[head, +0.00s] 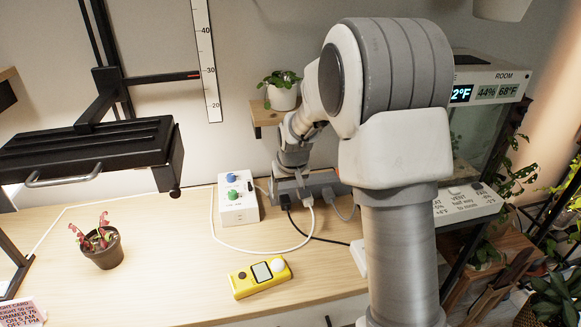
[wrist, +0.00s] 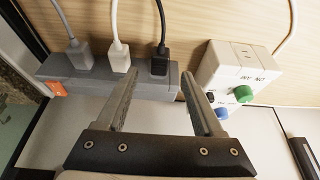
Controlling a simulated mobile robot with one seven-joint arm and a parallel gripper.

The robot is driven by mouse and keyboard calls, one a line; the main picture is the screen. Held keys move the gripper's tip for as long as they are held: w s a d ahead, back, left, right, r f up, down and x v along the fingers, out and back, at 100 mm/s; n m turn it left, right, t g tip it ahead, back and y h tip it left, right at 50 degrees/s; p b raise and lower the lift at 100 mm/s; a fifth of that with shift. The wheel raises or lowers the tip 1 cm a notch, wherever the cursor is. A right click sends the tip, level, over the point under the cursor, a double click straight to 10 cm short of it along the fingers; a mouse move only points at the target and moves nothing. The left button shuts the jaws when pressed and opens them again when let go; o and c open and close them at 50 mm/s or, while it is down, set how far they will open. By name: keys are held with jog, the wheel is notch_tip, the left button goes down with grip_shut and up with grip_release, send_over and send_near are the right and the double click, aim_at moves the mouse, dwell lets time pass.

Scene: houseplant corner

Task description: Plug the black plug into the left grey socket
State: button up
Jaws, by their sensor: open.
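The black plug (wrist: 159,66) sits at the end of the grey power strip (wrist: 103,84) nearest the white box, its cord running away from the strip. It also shows small in the head view (head: 286,203). My gripper (wrist: 160,82) is open, its two fingers apart on either side of the black plug's line. Contact cannot be told. The white box (wrist: 208,68) has a pale socket face with slots (wrist: 243,52), plus green and blue knobs. In the head view the box (head: 238,208) stands left of the strip. Which outlet is the left grey socket is unclear.
A white plug (wrist: 118,57) and a grey plug (wrist: 80,55) sit in the strip beside the black one. A white cable loops across the wooden table. A yellow meter (head: 259,278) and a potted plant (head: 101,250) stand nearer the front, with bare table between.

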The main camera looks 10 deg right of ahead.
jog(key=s+f+p+v, duration=0.1)
jog(key=s+p+v, duration=0.2)
jog(key=v, duration=1)
jog(key=s+f+p+v, duration=0.2)
jog(key=s+p+v, duration=0.1)
jog(key=v, duration=1.1)
jog(key=s+r+p, duration=0.2)
jog(key=s, duration=0.6)
jog(key=s+r+t+p, duration=0.1)
jog(key=s+r+p, duration=0.1)
jog(key=s, duration=0.6)
jog(key=shift+a+r, duration=0.15)
jog(key=shift+r, duration=0.1)
